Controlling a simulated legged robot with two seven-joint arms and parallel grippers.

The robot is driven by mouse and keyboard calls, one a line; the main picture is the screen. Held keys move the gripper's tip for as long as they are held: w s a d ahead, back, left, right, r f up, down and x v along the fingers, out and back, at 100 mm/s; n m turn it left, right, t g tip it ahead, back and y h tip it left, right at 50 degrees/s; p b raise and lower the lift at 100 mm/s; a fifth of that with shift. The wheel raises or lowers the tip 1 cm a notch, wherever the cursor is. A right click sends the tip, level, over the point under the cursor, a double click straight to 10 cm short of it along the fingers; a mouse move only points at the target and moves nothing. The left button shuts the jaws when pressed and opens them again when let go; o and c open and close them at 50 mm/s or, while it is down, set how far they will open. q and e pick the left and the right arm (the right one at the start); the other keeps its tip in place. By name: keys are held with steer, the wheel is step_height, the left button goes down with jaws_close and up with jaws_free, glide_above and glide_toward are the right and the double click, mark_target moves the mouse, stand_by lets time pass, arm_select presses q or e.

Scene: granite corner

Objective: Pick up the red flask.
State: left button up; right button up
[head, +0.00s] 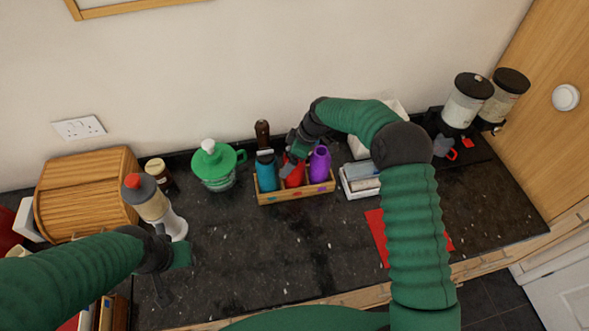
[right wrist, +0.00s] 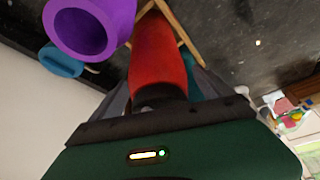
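The red flask (head: 294,178) stands in a wooden crate (head: 298,196) between a teal flask (head: 266,175) and a purple flask (head: 320,164). My right gripper (head: 291,163) is over the red flask and hides part of its top in the head view. In the right wrist view the red flask (right wrist: 158,55) lies between my two grey fingers, its dark cap close to the palm. Some teal shows between the red flask and one finger, so the fingers look open around it. My left gripper (head: 170,272) is over the counter at the left, with no object seen in it.
A green lidded jar (head: 214,167), a white bottle with a red cap (head: 152,203) and a wooden bread bin (head: 88,190) stand to the left. A white box (head: 361,180) and a red mat (head: 378,235) are right of the crate. The front middle counter is clear.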

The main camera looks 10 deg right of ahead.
steer(key=shift+w+a, duration=0.1)
steer(key=shift+a, duration=0.15)
steer(key=c, duration=0.7)
steer(key=shift+d, duration=0.35)
steer(key=c, duration=1)
steer(key=shift+c, duration=1.1)
steer(key=shift+a, duration=0.1)
jaws_close()
steer(key=shift+r, duration=0.1)
